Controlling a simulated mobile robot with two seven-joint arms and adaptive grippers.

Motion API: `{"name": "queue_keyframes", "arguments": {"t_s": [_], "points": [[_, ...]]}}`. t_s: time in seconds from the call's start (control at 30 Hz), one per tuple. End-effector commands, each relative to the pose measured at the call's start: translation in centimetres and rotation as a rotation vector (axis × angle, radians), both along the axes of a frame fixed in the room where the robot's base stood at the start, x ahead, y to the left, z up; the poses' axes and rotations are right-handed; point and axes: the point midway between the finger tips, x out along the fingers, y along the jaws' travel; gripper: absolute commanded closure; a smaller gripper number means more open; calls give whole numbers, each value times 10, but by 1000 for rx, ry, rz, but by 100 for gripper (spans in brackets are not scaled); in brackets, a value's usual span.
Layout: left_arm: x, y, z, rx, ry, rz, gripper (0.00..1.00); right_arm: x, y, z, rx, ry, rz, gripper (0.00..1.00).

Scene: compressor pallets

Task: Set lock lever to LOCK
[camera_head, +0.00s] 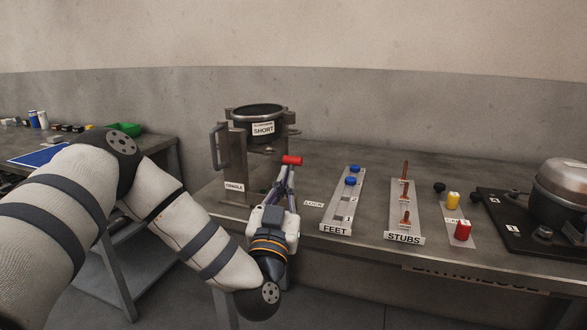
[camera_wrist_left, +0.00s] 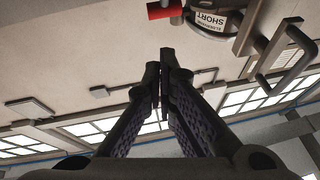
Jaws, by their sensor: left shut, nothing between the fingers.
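The lock lever shows as a red handle (camera_head: 292,160) at the front right of the cradle fixture, which has a dark round ring and a "SHORT" label (camera_head: 263,129). My left gripper (camera_head: 288,170) is shut and empty, its fingertips just below the red handle in the head view. I cannot tell there whether they touch it. In the left wrist view the red handle (camera_wrist_left: 163,10) is at the top, beyond the shut fingertips (camera_wrist_left: 161,58), with a visible gap in the picture. A "LOCK" label (camera_head: 314,204) lies on the table right of my gripper. My right gripper is not in view.
Right of the gripper stand the FEET rack (camera_head: 338,217) with blue caps and the STUBS rack (camera_head: 408,215) with brown pins. Yellow (camera_head: 453,200) and red (camera_head: 463,230) pieces and a dark compressor pallet (camera_head: 500,222) lie farther right. A side table (camera_head: 150,150) is at left.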

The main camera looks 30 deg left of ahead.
Motion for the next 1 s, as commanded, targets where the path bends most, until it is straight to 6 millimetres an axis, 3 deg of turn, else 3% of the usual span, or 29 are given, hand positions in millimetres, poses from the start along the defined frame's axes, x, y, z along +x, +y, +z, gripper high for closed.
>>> {"name": "queue_keyframes", "arguments": {"t_s": [0.17,0.4,0.83,1.0], "points": [[33,15,14,0,-1,4,100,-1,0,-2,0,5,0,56],[63,27,-2,1,6,0,100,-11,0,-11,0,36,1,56],[69,30,0,0,1,-1,100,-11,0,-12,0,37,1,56],[80,35,-2,4,-1,0,100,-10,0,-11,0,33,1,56]]}}
